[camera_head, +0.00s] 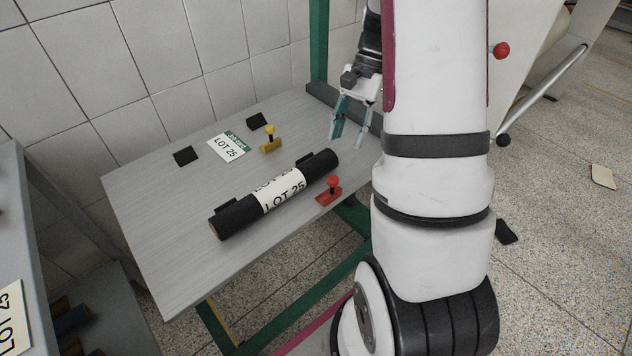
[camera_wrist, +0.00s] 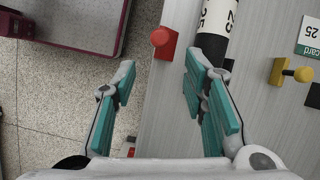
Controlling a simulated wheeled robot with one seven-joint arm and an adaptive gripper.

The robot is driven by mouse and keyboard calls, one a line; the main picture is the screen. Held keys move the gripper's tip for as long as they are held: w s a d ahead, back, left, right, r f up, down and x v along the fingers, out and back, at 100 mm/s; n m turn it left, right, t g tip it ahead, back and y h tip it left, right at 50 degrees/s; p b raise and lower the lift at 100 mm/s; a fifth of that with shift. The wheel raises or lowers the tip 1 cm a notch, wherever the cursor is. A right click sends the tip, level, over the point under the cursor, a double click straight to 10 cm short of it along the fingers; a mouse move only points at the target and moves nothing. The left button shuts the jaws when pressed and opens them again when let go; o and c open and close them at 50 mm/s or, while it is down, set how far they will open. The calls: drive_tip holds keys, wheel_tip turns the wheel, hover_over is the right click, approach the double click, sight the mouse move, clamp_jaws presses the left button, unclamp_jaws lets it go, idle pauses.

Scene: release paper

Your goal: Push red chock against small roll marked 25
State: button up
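The black roll with a white "LOT 25" band (camera_head: 240,213) lies on the grey table. Its end also shows in the wrist view (camera_wrist: 211,46). The red chock (camera_head: 329,195), with a round-topped knob, stands on the table beside the roll's near side, close to its right end. In the wrist view the red chock (camera_wrist: 168,46) stands left of the roll with a narrow strip of table between them. My gripper (camera_head: 348,141) is open and empty above the table's right end. Its teal fingers (camera_wrist: 163,85) are spread in the wrist view, short of the chock.
A yellow chock (camera_head: 270,142) stands beyond the roll, near a "LOT 25" card (camera_head: 226,147) and two black pads (camera_head: 185,156). A green post (camera_head: 318,50) rises at the table's back corner. The table (camera_head: 150,220) is clear to the left of the roll.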

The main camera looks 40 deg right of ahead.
sight(335, 176)
drive_tip(key=b+x, duration=0.1)
drive_tip(key=x, duration=1.2)
drive_tip(key=shift+a+f, duration=0.2)
drive_tip(key=shift+f, duration=0.15)
